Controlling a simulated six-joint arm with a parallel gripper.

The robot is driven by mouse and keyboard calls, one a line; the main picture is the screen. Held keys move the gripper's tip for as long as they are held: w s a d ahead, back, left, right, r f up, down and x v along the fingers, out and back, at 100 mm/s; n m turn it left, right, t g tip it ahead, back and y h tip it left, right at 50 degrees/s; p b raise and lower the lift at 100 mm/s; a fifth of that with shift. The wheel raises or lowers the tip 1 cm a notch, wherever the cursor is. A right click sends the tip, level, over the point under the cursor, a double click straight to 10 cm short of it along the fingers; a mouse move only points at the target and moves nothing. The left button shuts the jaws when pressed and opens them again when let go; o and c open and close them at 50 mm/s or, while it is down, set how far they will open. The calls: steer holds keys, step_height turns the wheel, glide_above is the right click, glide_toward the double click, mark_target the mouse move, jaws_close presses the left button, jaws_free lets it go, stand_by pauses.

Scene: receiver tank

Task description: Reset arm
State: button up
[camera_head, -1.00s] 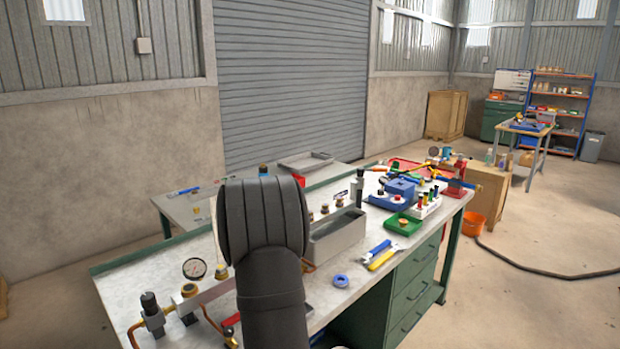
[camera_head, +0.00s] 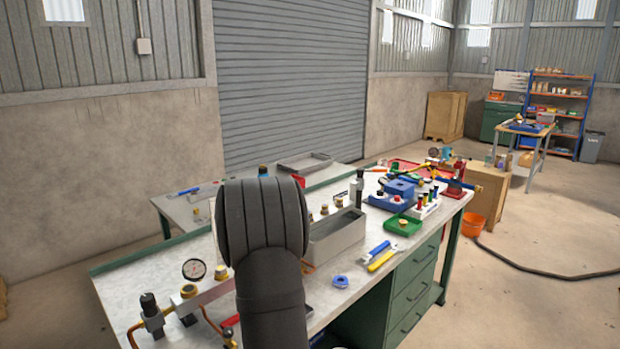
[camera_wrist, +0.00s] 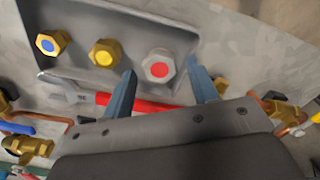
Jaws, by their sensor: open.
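My gripper (camera_wrist: 163,95) shows in the wrist view with its two blue-grey fingers apart and nothing between their tips. Below it in that view are a grey tray (camera_wrist: 90,15) and three hex fittings: one brass with a blue centre (camera_wrist: 50,43), one brass with a yellow centre (camera_wrist: 103,53) and one silver with a red centre (camera_wrist: 158,68). A red-handled wrench (camera_wrist: 140,104) lies partly behind the fingers. In the head view, my arm stands over the workbench (camera_head: 135,262) and hides the gripper and part of the bench.
On the bench are a pressure gauge (camera_head: 194,269) with piping at the left, a grey open bin (camera_head: 338,238), a blue tape roll (camera_head: 341,281), wrenches (camera_head: 380,259), a green tray (camera_head: 404,226) and a blue fixture (camera_head: 394,194). An orange bucket (camera_head: 472,224) stands on the floor.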

step_height(320, 180, up, 12)
step_height(320, 180, down, 12)
steer(key=shift+f, duration=0.2)
step_height(320, 180, up, 4)
steer(key=shift+r, duration=0.2)
steer(key=s+d+r, duration=0.4)
steer(key=d+r, duration=0.3)
steer(key=d, duration=0.4)
steer(key=w+a+n, duration=0.3)
steer(key=a, duration=0.7)
steer(key=w+a+r+n, duration=0.1)
steer(key=w+a+n, duration=0.2)
steer(key=a, duration=0.8)
steer(key=w+a+r+n, duration=0.1)
steer(key=w+a+n, duration=0.3)
steer(key=a, duration=0.7)
steer(key=shift+a+n, duration=0.2)
steer(key=shift+n, duration=0.1)
steer(key=shift+f, duration=0.5)
